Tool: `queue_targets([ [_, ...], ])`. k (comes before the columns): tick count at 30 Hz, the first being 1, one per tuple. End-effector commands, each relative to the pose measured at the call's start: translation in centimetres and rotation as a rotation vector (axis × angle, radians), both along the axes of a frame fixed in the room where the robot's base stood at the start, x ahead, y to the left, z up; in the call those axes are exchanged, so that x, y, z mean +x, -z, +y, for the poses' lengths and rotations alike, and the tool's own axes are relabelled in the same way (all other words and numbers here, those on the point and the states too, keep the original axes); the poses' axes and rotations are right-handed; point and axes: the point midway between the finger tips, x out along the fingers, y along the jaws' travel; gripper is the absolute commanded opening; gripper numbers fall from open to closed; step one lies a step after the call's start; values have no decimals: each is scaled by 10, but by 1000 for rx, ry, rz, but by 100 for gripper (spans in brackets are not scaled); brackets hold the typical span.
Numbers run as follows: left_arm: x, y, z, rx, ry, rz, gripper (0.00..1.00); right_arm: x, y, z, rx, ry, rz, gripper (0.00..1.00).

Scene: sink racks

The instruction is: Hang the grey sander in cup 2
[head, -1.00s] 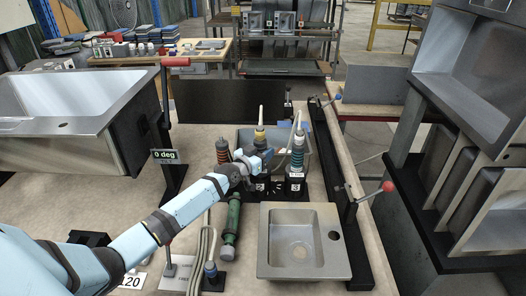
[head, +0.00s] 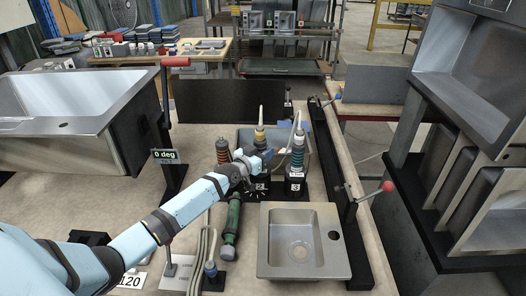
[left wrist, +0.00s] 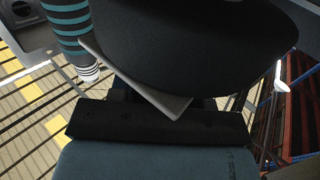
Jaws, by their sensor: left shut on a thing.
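My left gripper (head: 250,165) is at the row of cups and is shut on a dark grey rounded body, which I take to be the grey sander. In the left wrist view this sander (left wrist: 190,45) fills the upper middle, close against the gripper. In the head view the gripper and wrist hide most of it. Cup 2 (head: 259,187), a black block with a white number label, is just below and in front of the gripper. A yellow-banded tool with a pale tip (head: 260,134) rises right behind the gripper. I cannot tell how the sander sits relative to the cup.
A teal-striped tool (head: 298,152) stands in cup 3 (head: 295,187), close to the right. A red-and-black striped tool (head: 222,150) stands to the left. A green cylinder (head: 232,218) and a sink basin (head: 304,258) are nearer. A black rail (head: 345,190) runs along the right.

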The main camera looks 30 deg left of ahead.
Motion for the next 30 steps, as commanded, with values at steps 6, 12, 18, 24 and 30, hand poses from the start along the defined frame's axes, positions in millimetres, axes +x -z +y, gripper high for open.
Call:
queue_targets([
  [6,1,-2,0,0,0,-4,6,0,0,0,0,0,-1,0],
  [12,1,2,0,0,0,-4,6,0,2,0,1,0,-2,0],
  [18,1,10,0,-2,-1,-5,6,1,9,0,1,0,-3,0],
  [24,1,11,0,-1,-1,-5,6,1,9,0,1,0,-3,0],
  [30,1,11,0,0,0,-4,62,1,9,0,1,0,-2,0],
])
